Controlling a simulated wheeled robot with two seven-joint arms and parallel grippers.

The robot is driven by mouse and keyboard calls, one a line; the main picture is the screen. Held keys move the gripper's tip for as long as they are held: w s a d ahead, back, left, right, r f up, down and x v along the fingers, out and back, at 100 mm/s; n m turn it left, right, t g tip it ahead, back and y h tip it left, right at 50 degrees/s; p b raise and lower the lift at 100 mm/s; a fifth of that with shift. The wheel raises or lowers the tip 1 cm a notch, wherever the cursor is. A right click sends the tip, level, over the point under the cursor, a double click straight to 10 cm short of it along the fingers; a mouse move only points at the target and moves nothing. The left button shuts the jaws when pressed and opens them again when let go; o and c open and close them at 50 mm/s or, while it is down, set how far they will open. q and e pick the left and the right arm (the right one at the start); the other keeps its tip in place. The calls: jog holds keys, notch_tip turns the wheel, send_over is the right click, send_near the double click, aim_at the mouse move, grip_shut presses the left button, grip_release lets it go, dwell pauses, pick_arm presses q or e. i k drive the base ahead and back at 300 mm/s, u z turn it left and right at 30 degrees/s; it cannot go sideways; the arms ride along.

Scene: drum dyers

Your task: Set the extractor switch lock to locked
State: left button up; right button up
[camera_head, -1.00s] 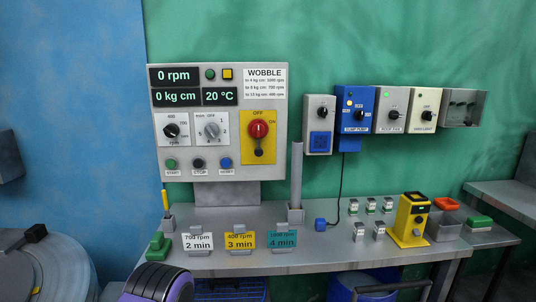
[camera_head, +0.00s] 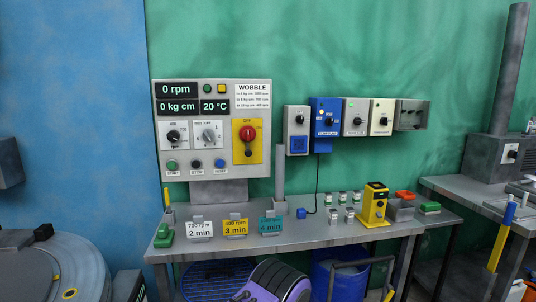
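The grey control panel (camera_head: 205,180) hangs on the wall left of centre in the head view. On its right side a yellow plate (camera_head: 257,155) carries a red rotary switch (camera_head: 248,133) between the labels OFF and ON. A small dark part (camera_head: 248,153) sits low on the plate, below the red knob; it is too small to tell whether this is the lock or how it is set. Neither of my grippers can be made out. A purple and black rounded part at the bottom centre looks like one of my own arm links, well below the panel.
A metal bench (camera_head: 335,234) runs below the panel, with card stands, a yellow device (camera_head: 373,206) and a green block (camera_head: 163,236) on it. A grey post (camera_head: 280,174) rises right of the panel. Wall boxes, including a blue one (camera_head: 326,124), hang further right. A round drum machine (camera_head: 50,270) stands left.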

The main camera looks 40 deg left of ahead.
aim_at(248, 152)
jog(key=z, duration=0.15)
jog(key=i, duration=0.9)
jog(key=u, duration=0.2)
